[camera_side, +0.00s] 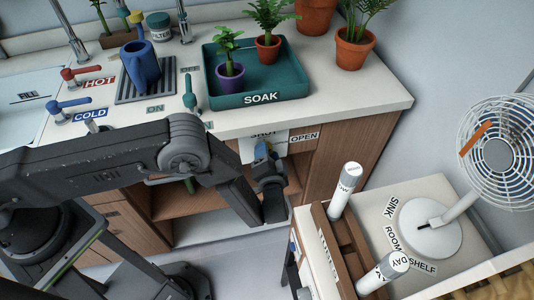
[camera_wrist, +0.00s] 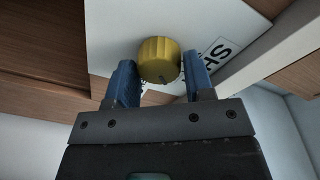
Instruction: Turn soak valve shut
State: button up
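The soak valve is a round, ribbed yellow knob (camera_wrist: 159,60) on a white panel (camera_wrist: 108,40), seen in the wrist view. My gripper (camera_wrist: 160,62) has its two blue fingers on either side of the knob, with thin gaps showing, so it looks open around it. Contact cannot be made out for certain. In the side view my gripper (camera_side: 262,150) is at the panel under the counter edge, and it hides the knob. The SHUT label is partly covered there; the OPEN label (camera_side: 305,137) is to its right.
The counter edge is just above my gripper, with a teal SOAK tray (camera_side: 220,90) holding potted palms on it. A low shelf with a wooden rack (camera_side: 345,245), white cylinders and a fan (camera_side: 498,153) stands at right. Wooden cabinet fronts (camera_side: 335,160) flank the panel.

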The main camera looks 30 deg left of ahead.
jog(key=c, duration=0.5)
jog(key=shift+n, duration=0.5)
jog(key=n+y, duration=0.1)
jog(key=n, duration=0.7)
jog(key=shift+s, duration=0.1)
jog(key=shift+n, duration=0.3)
jog(key=o, duration=0.9)
